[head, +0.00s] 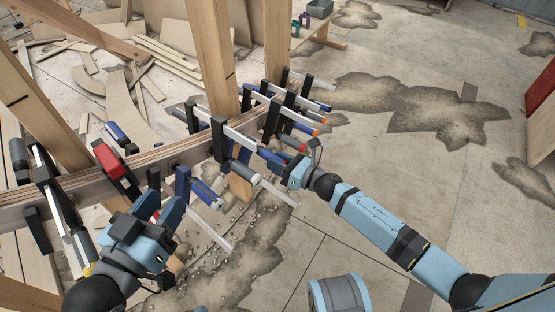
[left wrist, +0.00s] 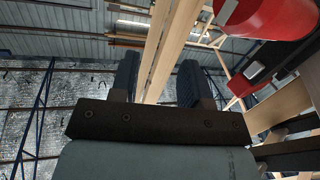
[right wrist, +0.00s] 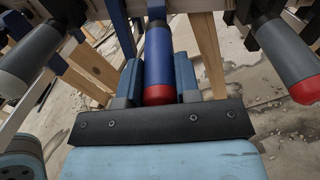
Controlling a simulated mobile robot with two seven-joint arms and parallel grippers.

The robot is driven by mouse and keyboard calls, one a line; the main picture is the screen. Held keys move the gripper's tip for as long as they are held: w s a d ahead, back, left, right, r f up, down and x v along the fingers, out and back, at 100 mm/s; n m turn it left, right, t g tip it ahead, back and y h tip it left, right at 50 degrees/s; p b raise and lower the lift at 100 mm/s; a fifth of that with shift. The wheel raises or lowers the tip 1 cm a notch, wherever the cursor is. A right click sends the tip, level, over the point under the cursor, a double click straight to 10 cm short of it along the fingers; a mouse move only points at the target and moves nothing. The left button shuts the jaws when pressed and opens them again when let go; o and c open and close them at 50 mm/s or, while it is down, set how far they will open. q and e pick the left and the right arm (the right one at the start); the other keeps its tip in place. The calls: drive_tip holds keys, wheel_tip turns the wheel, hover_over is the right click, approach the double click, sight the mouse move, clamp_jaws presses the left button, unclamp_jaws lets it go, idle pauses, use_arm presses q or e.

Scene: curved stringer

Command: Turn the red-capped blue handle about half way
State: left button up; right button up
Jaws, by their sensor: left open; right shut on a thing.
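The red-capped blue handle (right wrist: 158,50) runs down between the two fingers of my right gripper (right wrist: 158,80) in the right wrist view, with its red end toward the palm. The gripper is shut on it. In the head view my right gripper (head: 290,170) reaches in from the right to this handle (head: 268,157), which belongs to a clamp on the curved wooden stringer (head: 160,163). My left gripper (head: 163,212) is open and empty in front of the stringer. Its fingers also show apart in the left wrist view (left wrist: 157,80).
Several other clamps crowd the stringer, including one with a red part (head: 108,160) and a grey-ended handle (head: 206,193) near my left gripper. Wooden posts (head: 212,60) stand behind. A blue-grey cylinder (head: 338,293) stands at the front. The floor at right is mostly clear.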

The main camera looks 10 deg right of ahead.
drive_tip(key=m+p, duration=0.1)
drive_tip(key=m, duration=0.2)
drive_tip(key=shift+y, duration=0.3)
drive_tip(key=m, duration=0.3)
drive_tip(key=shift+g+y+p, duration=0.3)
drive_tip(key=shift+y+p, duration=0.1)
drive_tip(key=m+p, duration=0.1)
drive_tip(key=m, duration=0.3)
drive_tip(key=shift+y, duration=0.4)
use_arm(q)
drive_tip(key=shift+s+d+r+n, duration=0.2)
drive_tip(key=shift+r+n, duration=0.15)
drive_tip(key=shift+r, duration=0.3)
drive_tip(key=shift+s+d+r+n, duration=0.1)
drive_tip(key=shift+s+r+n, duration=0.2)
drive_tip(key=shift+r, duration=0.35)
use_arm(e)
drive_tip(key=shift+m, duration=1.3)
use_arm(q)
drive_tip(key=shift+w, duration=0.1)
use_arm(e)
drive_tip(key=shift+m, duration=0.3)
drive_tip(key=o, duration=0.9)
